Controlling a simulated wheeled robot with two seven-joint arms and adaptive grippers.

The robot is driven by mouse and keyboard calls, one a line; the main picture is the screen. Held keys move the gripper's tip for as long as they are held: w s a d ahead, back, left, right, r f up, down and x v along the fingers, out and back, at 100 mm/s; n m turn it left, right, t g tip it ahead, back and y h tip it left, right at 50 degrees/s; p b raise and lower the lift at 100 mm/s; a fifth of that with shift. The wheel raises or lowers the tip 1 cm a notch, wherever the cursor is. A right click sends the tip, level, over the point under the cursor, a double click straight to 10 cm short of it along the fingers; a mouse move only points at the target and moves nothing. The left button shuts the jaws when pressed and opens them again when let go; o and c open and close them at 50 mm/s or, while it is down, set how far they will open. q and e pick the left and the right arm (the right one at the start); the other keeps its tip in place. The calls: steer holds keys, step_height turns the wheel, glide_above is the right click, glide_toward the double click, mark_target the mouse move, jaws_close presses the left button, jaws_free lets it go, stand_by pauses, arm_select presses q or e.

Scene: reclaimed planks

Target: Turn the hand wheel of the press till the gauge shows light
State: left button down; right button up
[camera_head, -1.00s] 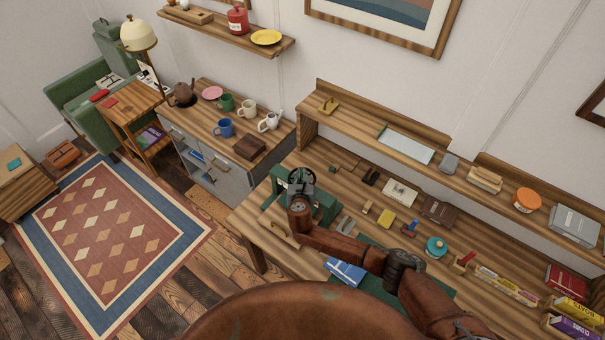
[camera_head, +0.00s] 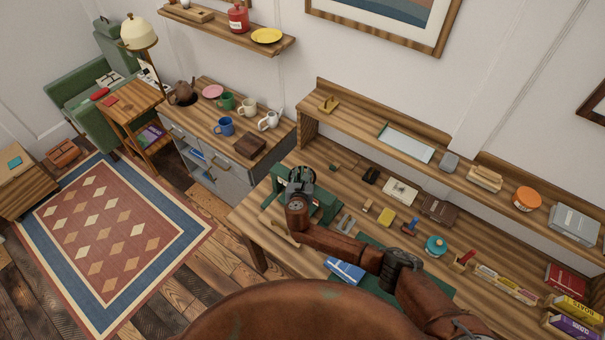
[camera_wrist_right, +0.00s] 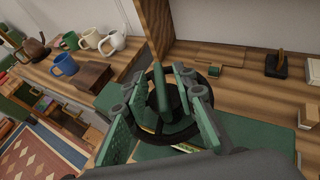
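The green press (camera_head: 322,205) stands at the left end of the workbench. Its dark hand wheel (camera_head: 301,173) is on top, and in the right wrist view the wheel (camera_wrist_right: 184,136) shows as a black ring. My right gripper (camera_head: 300,186) is over the wheel. In the right wrist view the fingers of my right gripper (camera_wrist_right: 160,88) stand apart at either side of an upright green bar, across the ring. Whether they touch the wheel is unclear. The gauge cannot be made out, so its reading is hidden. My left gripper is not in view.
A blue item (camera_head: 344,271) lies at the front. A raised shelf runs behind. A cabinet with mugs stands left.

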steer(key=v, duration=1.2)
stand_by(0.7)
